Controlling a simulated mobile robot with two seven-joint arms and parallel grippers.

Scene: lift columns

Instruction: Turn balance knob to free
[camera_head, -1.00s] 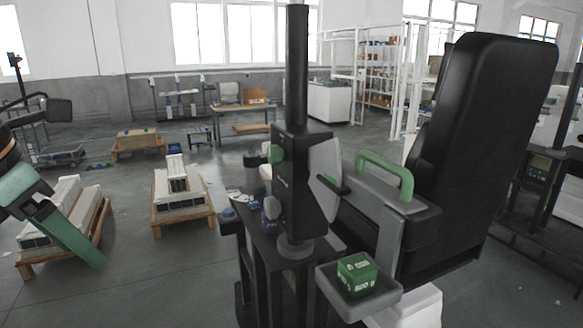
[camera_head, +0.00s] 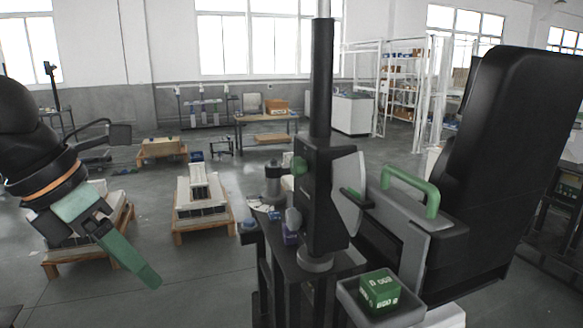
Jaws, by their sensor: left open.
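A black lift column (camera_head: 326,195) stands upright right of centre. A green knob (camera_head: 299,166) sits on the left side of its carriage, and a smaller grey knob (camera_head: 293,218) is lower down. I cannot read any free mark or tell which setting a knob is at. My left gripper (camera_head: 150,278) has green fingers pointing down and right. It is open and empty, at the left, well apart from the column and both knobs. Its fingers overlap in this view. My right gripper is not in view.
Right of the column are a green handle (camera_head: 412,186), a big black padded panel (camera_head: 510,165) and a grey tray (camera_head: 396,318) holding a green box (camera_head: 379,292). Small items and a dark cylinder (camera_head: 273,180) are left of the column. A loaded pallet (camera_head: 205,226) stands behind.

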